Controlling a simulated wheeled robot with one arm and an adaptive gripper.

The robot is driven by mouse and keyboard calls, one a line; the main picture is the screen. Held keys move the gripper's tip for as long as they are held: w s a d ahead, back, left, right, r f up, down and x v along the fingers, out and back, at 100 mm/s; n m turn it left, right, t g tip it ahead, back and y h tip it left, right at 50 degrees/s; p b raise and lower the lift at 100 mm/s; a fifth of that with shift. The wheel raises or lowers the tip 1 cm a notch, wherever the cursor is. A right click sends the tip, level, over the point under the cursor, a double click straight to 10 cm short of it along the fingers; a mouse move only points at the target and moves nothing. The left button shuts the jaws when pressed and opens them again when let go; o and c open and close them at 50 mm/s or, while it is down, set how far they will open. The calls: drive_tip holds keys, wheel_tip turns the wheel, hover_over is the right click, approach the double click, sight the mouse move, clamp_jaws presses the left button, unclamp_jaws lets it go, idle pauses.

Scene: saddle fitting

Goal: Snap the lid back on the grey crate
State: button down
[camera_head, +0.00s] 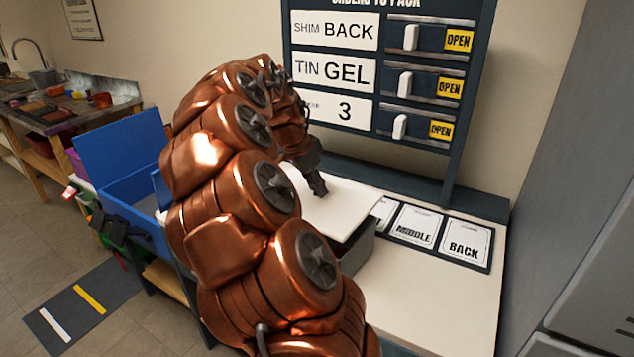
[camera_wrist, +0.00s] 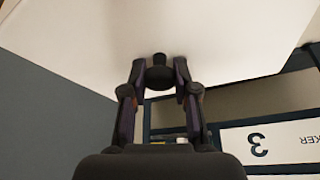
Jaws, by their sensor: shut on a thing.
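The white lid (camera_head: 340,207) lies roughly flat over the grey crate (camera_head: 357,252) on the bench. A dark edge shows under the lid's right side; I cannot tell whether it is seated or held just above the rim. My gripper (camera_head: 320,190) comes down on the lid from above. In the wrist view my gripper (camera_wrist: 161,72) is shut on the lid's dark knob (camera_wrist: 159,60), and the white lid (camera_wrist: 150,25) fills the upper part. My arm hides the crate's left side in the head view.
An order board (camera_head: 383,75) with sliders stands behind the bench. Cards in a dark tray (camera_head: 463,268) lie right of the crate. The pale bench top (camera_head: 440,310) is clear in front. An open blue box (camera_head: 130,190) stands left of my arm. A grey cabinet (camera_head: 590,240) is far right.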

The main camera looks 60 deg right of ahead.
sight(313, 196)
drive_tip(key=shift+f+b, duration=0.95)
drive_tip(key=shift+f, duration=1.35)
drive_tip(key=shift+f+p, duration=0.15)
drive_tip(key=shift+p, duration=0.2)
idle(1.1)
drive_tip(key=c, duration=0.8)
unclamp_jaws()
drive_tip(key=shift+o, duration=0.3)
drive_tip(key=o, duration=0.4)
